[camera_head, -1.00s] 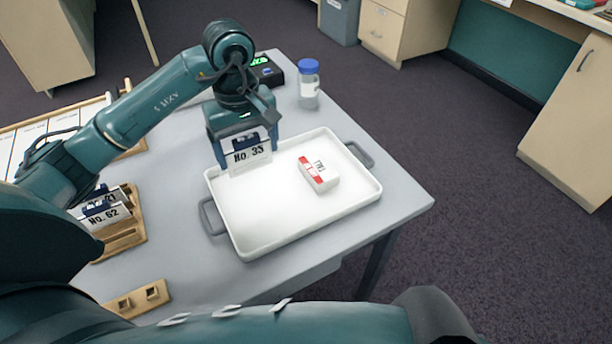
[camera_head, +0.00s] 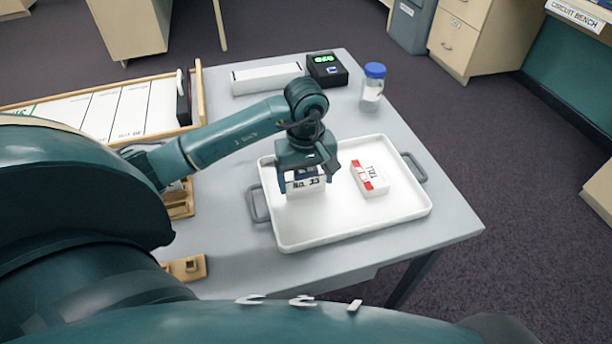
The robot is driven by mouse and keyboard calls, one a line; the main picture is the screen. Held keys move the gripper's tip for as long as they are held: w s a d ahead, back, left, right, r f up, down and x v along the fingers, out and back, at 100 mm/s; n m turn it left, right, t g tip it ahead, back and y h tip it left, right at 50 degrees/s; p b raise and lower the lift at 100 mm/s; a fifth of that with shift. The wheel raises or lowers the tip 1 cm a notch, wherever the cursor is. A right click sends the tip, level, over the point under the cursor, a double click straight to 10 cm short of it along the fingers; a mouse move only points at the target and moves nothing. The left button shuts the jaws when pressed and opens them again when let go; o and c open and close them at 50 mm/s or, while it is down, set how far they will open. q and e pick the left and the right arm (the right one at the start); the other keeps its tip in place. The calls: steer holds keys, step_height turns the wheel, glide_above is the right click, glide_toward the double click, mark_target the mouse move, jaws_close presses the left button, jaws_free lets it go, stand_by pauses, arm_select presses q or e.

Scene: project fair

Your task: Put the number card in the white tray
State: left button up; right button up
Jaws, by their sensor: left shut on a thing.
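The white tray (camera_head: 345,229) with grey side handles lies on the grey table. My left gripper (camera_head: 306,183) is over the left part of the tray, shut on the number card (camera_head: 307,187), which reads "No. 33" or similar and has a dark blue top. The card hangs upright from the jaws; I cannot tell whether its lower edge touches the tray floor. My right gripper does not show.
A jar with a blue lid (camera_head: 373,83), a black device with a green display (camera_head: 327,70) and a long white box (camera_head: 267,78) stand behind the tray. A wooden-framed board (camera_head: 102,115) is at left. A wooden holder (camera_head: 187,268) is at the front left.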

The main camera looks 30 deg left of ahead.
arm_select(q)
steer(key=shift+f, duration=0.25)
steer(key=o, duration=0.9)
steer(key=shift+r, duration=0.1)
steer(key=shift+r, duration=0.15)
step_height(320, 180, up, 12)
steer(key=shift+r, duration=0.1)
